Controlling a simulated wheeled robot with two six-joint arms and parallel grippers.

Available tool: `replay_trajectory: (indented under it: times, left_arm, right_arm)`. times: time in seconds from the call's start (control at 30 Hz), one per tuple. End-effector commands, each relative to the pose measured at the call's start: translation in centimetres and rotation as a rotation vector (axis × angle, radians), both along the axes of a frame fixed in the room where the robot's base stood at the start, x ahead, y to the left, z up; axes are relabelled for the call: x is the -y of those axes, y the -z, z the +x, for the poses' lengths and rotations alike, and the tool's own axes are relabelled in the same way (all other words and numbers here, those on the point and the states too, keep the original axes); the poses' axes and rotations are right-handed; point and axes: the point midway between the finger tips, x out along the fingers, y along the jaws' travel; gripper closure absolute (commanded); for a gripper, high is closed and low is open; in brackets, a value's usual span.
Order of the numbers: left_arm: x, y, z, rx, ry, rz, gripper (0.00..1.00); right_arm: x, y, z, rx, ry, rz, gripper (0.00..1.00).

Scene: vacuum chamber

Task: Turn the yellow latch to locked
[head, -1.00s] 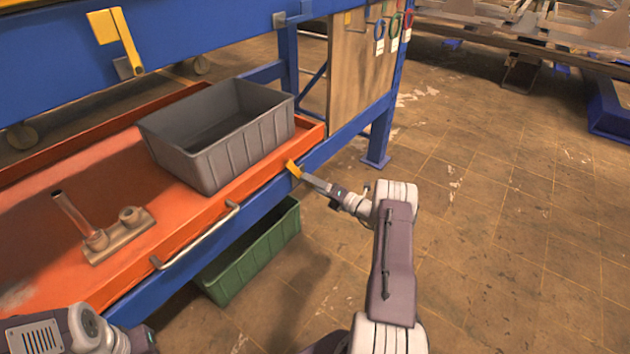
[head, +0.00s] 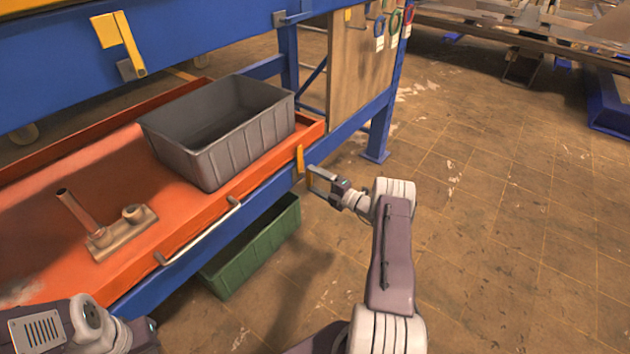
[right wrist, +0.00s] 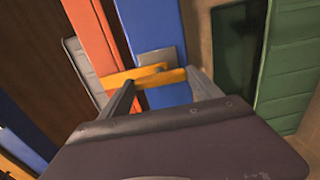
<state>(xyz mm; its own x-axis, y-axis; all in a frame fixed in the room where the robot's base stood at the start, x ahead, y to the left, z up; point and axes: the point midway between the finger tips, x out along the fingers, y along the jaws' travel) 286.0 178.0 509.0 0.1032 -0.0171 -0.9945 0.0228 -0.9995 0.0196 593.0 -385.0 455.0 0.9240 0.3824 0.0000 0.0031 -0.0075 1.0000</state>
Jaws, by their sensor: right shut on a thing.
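The yellow latch (head: 299,159) is on the blue rail at the right end of the orange tray's front. It stands about upright in the head view. In the right wrist view the latch (right wrist: 150,79) crosses between the fingers, near a grey plate. My right gripper (head: 309,176) is shut on the latch; its fingers sit on either side of it, spread by its length. It also shows in the right wrist view (right wrist: 162,82). Part of my left arm shows at the lower left of the head view, but its fingers do not.
A grey bin (head: 225,135) and a pipe fitting (head: 115,228) rest on the orange tray (head: 60,180). The tray has a metal handle (head: 200,230). A green bin (head: 250,250) is below. Another yellow lever (head: 120,42) is on the upper blue beam.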

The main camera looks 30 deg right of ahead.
Motion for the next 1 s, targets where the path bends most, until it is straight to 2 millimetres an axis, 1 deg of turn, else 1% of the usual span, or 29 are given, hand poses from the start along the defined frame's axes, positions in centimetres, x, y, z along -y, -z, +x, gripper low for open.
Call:
replay_trajectory:
  times: [0.37, 0.4, 0.47, 0.73, 0.8, 0.87, 1.0]
  left_arm:
    - [0.0, 0.0, 0.0, 0.0, 0.0, 0.0, 1.0]
    - [0.0, 0.0, 0.0, 0.0, 0.0, 0.0, 1.0]
    - [0.0, 0.0, 0.0, 0.0, 0.0, 0.0, 1.0]
    - [0.0, 0.0, 0.0, 0.0, 0.0, 0.0, 1.0]
    - [0.0, -0.3, 0.0, 0.0, 0.0, 0.0, 1.0]
    - [0.0, -0.9, 0.0, 0.0, 0.0, 0.0, 1.0]
    - [0.0, -2.6, 0.0, 0.0, 0.0, 0.0, 1.0]
  right_arm:
    - [-0.1, 0.2, -0.1, -0.007, -0.001, 0.012, 1.0]
    - [-0.1, 0.2, -0.1, -0.007, -0.001, 0.012, 0.22]
    - [-0.1, 0.1, -0.1, -0.007, -0.001, 0.011, 0.05]
    - [0.0, 0.0, 0.0, -0.004, 0.0, 0.008, 0.05]
    - [0.1, -0.1, -0.3, -0.004, 0.001, 0.008, 0.05]
    - [0.5, -0.3, -1.0, -0.006, 0.002, 0.008, 0.05]
    - [1.7, -0.5, -3.9, -0.006, 0.004, 0.01, 0.05]
